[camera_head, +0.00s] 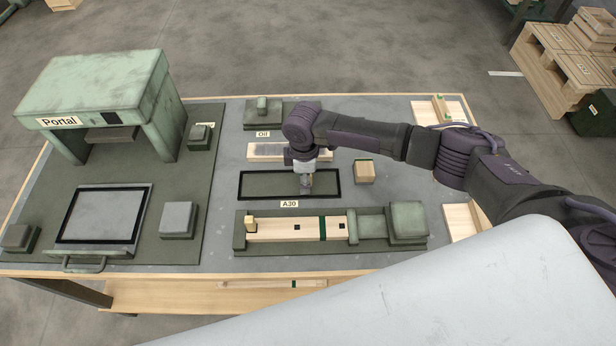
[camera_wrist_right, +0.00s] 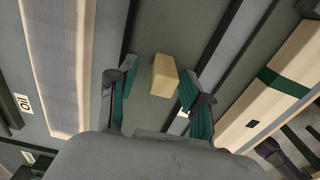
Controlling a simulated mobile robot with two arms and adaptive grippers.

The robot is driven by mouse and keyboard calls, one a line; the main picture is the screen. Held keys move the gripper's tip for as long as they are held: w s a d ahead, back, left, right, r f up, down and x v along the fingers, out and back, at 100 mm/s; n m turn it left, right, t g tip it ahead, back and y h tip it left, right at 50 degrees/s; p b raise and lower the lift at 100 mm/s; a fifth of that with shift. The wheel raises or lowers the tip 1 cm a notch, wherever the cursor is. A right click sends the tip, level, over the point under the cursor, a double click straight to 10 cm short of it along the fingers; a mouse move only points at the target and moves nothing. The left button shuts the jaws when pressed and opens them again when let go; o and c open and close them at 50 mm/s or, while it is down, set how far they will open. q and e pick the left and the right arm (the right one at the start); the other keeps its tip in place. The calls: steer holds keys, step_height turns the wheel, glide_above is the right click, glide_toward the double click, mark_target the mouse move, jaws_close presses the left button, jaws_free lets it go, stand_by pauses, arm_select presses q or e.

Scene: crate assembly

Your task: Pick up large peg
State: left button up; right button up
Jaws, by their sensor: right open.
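A pale wooden block-shaped peg (camera_wrist_right: 163,76) shows in the right wrist view, between and slightly beyond the fingers of my right gripper (camera_wrist_right: 158,92). The peg appears to lie in the black-framed tray. The fingers are open, with gaps visible beside the peg. In the head view my right gripper (camera_head: 306,184) points down over the right part of the tray (camera_head: 262,184), and the peg is hidden or too small to make out there. My left gripper is not in view.
The A30 fixture (camera_head: 240,232) in front of the tray holds a wooden beam (camera_head: 285,229) with a green band. A small wooden block (camera_head: 364,172) stands right of the tray.

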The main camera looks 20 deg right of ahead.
steer(key=shift+c, duration=1.4)
steer(key=c, duration=0.6)
steer(key=shift+r, duration=0.1)
